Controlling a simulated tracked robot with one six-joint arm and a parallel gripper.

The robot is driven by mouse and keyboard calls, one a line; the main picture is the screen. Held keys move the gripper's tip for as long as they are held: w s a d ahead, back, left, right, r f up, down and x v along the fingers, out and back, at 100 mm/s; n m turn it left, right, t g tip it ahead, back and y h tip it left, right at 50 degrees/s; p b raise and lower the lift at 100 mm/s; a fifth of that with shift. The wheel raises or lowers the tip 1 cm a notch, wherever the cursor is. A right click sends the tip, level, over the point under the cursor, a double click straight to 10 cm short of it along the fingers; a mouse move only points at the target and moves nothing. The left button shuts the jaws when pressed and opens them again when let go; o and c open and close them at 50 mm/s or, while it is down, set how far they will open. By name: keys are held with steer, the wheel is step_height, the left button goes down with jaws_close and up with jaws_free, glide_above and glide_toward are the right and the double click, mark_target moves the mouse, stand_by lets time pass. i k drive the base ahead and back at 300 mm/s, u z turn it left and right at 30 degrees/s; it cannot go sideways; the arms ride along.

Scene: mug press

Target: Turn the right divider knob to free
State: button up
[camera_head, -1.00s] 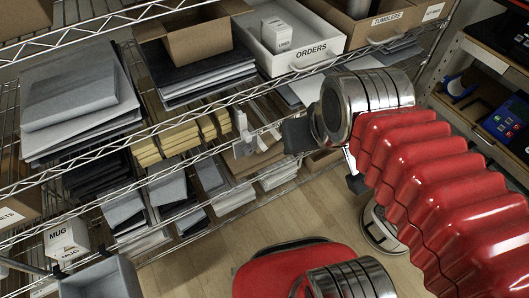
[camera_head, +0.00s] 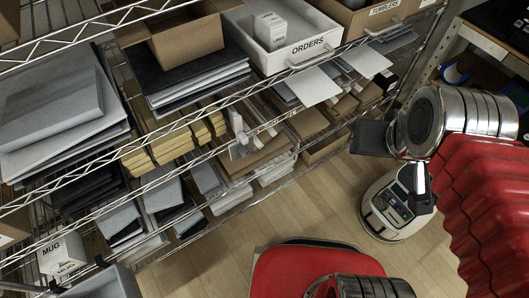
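My gripper (camera_head: 396,166) is at the right, beyond a silver wrist joint and my red bellows arm. One dark flat part (camera_head: 370,137) points left toward the shelf; another dark part (camera_head: 421,196) shows below the wrist. Whether the jaws are apart is unclear, and nothing held is visible. Pale upright divider-like pieces (camera_head: 238,124) stand at the wire shelf's front edge, left of and apart from my gripper. I cannot make out a knob or its setting on them.
The wire rack (camera_head: 190,160) holds stacked sheets and boxes. A white ORDERS tray (camera_head: 272,62) and brown box (camera_head: 188,38) stand on its upper shelf. Pale flat pieces (camera_head: 313,86) jut from the front edge. A white device (camera_head: 390,222) with a keypad stands below my gripper.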

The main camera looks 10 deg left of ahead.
mark_target(244, 151)
steer(key=z, duration=0.25)
steer(key=k, duration=1.25)
steer(key=u, duration=1.45)
steer(key=i, duration=1)
steer(key=u, duration=0.1)
